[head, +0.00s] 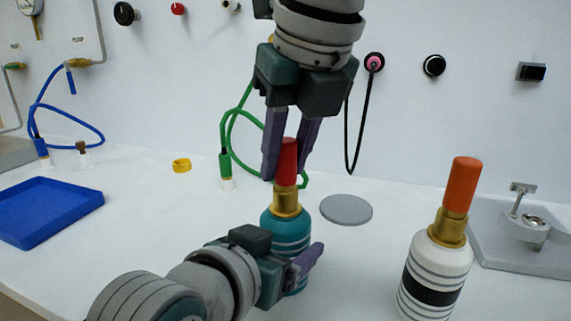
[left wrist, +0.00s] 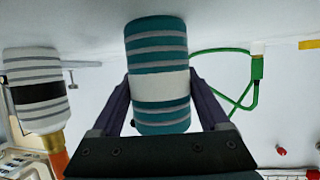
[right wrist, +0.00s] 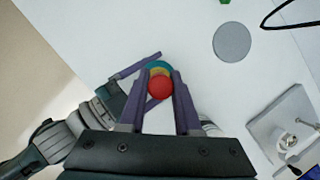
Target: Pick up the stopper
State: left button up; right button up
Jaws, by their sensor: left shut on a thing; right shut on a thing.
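The red stopper (head: 287,160) stands upright in the gold neck (head: 286,202) of a teal bottle (head: 284,232) with pale stripes. My right gripper (head: 286,174) reaches down from above and is shut on the red stopper; its round top shows between the fingers in the right wrist view (right wrist: 159,87). My left gripper (head: 302,264) comes in from the left, low down, and is shut around the bottle's body. The left wrist view shows the bottle (left wrist: 158,85) between both fingers. In the head view my left gripper hides part of the bottle's lower body.
A white striped bottle (head: 436,268) with an orange stopper (head: 462,185) stands to the right. A grey disc (head: 346,209) lies behind the teal bottle. A blue tray (head: 45,212), a yellow ring (head: 181,165) and a green cable (head: 226,165) are to the left. A grey fixture (head: 510,255) stands at the right.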

grip_shut()
